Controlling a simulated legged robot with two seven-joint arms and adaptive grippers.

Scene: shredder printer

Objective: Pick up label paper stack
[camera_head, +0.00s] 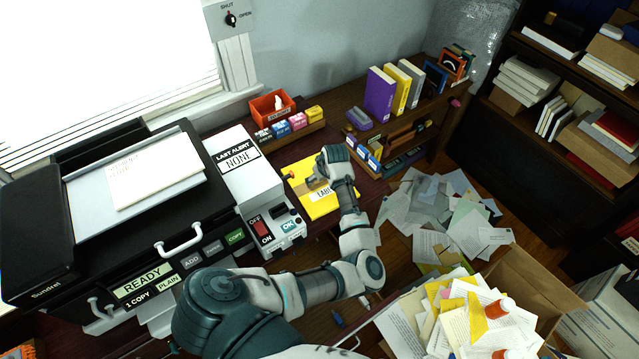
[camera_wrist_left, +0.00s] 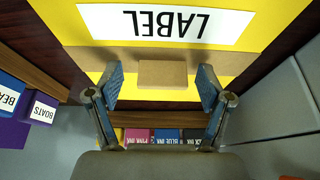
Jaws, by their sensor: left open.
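The label paper stack (camera_head: 327,205) is a flat yellow piece with a white "LABEL" strip, lying on the dark desk right of the white alert box. In the left wrist view the yellow stack (camera_wrist_left: 262,30) shows its "LABEL" strip upside down, with a brown band and a small tan block (camera_wrist_left: 162,74) on its near side. My left gripper (camera_head: 312,182) is over the stack, partly covering it. In the left wrist view its open fingers (camera_wrist_left: 160,76) stand on either side of the tan block, with gaps visible. I cannot tell its height above the stack. My right gripper is not in view.
The printer (camera_head: 60,220) and white alert box (camera_head: 243,180) stand left of the stack. Coloured ink boxes (camera_head: 297,122) and an orange bin (camera_head: 270,107) are behind it. A bookshelf (camera_head: 420,125) is to the right. Papers (camera_head: 440,210) litter the floor near an overfull box (camera_head: 540,285).

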